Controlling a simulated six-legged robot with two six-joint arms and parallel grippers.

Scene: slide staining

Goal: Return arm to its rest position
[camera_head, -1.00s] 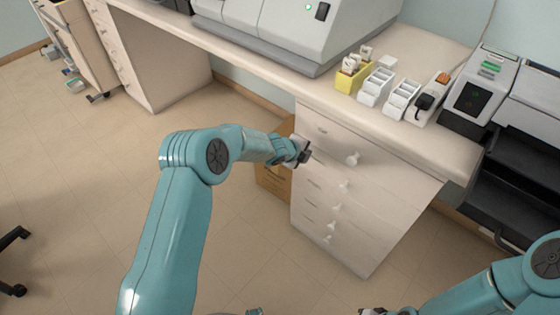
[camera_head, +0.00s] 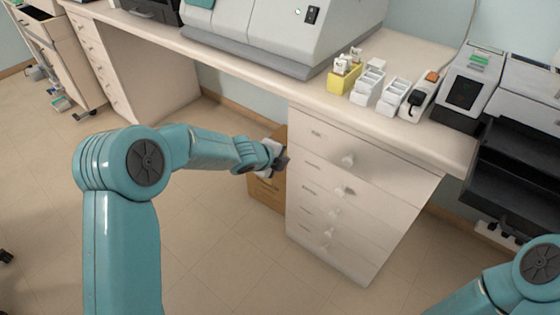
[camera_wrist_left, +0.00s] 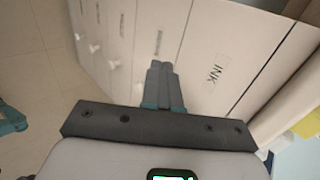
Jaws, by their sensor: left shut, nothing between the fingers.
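My left arm comes in from the left in the head view, and its gripper (camera_head: 280,160) is beside the upper left edge of the white drawer cabinet (camera_head: 335,205), below the bench top. In the left wrist view the two fingers of the left gripper (camera_wrist_left: 162,72) are together and empty, with the drawer fronts behind them, one labelled "INK". I cannot tell from the views how far the fingers are from the drawers. My right arm shows at the lower right of the head view; its gripper is out of the frame.
The bench top (camera_head: 420,145) carries a large grey machine (camera_head: 285,35), a yellow slide rack (camera_head: 343,77), white racks (camera_head: 367,85) and a black-and-grey device (camera_head: 468,90). A cardboard box (camera_head: 266,190) stands on the floor behind the gripper. Open floor (camera_head: 215,250) lies left of the cabinet.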

